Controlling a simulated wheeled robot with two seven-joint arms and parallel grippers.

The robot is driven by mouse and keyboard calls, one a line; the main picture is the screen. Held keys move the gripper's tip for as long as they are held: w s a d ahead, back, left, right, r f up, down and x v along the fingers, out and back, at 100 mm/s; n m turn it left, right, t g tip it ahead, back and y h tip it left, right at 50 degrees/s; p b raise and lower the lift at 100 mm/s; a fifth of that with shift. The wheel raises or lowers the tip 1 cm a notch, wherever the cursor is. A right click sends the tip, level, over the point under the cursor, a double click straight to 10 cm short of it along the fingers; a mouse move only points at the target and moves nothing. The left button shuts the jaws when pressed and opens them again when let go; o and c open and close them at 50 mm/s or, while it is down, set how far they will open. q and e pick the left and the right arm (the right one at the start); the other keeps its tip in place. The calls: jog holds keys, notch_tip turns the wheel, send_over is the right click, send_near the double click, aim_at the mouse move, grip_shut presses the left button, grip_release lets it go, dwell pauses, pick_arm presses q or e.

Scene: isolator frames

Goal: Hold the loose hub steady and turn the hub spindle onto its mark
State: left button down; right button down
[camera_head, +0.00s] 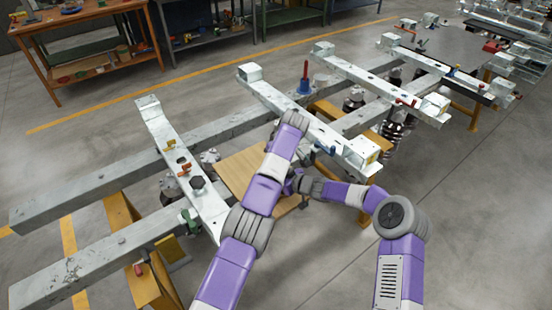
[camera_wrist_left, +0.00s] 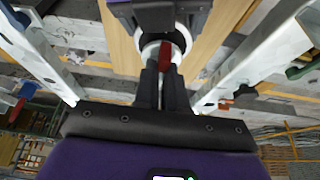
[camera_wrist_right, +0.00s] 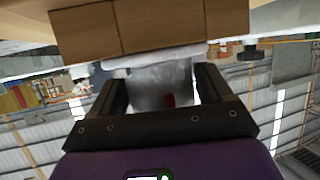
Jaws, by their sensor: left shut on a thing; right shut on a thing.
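The loose hub is hidden behind my arms in the head view, at the wooden board (camera_head: 240,160). In the left wrist view it shows as a pale ring (camera_wrist_left: 147,54) around a dark centre, with a red strip (camera_wrist_left: 165,56) there. My left gripper (camera_wrist_left: 160,68) has its fingers close together, shut on the spindle at the ring's middle; the spindle is mostly hidden. My right gripper (camera_wrist_right: 157,78) is shut on the pale grey hub body (camera_wrist_right: 150,88), its fingers on both sides. I cannot tell whether the marks line up.
Pale metal crossbeams (camera_head: 186,170) with clamps and fittings lie over long grey rails (camera_head: 90,187) on yellow stands (camera_head: 134,245). A blue fitting with a red top (camera_head: 304,82) stands on the rail beyond my left arm. An orange workbench (camera_head: 85,20) is at the back left.

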pick_arm(q)
jog(key=c, duration=1.2)
grip_release()
pick_arm(e)
jog(key=shift+s+d+f, duration=0.1)
jog(key=shift+s+f, duration=0.05)
jog(key=shift+f, duration=0.3)
pick_arm(q)
jog(key=v, duration=0.3)
jog(key=shift+s+r, duration=0.1)
jog(key=shift+r, duration=0.15)
jog(key=shift+s+d+f, duration=0.1)
jog(key=shift+s+d, duration=0.35)
jog(key=shift+s, duration=0.1)
jog(key=s+d, duration=0.6)
jog(key=s, duration=0.2)
jog(key=shift+s, duration=0.3)
jog(key=shift+f, duration=0.1)
pick_arm(e)
jog(key=shift+c, duration=0.2)
grip_release()
jog(key=shift+o, duration=0.2)
jog(key=shift+r, duration=0.1)
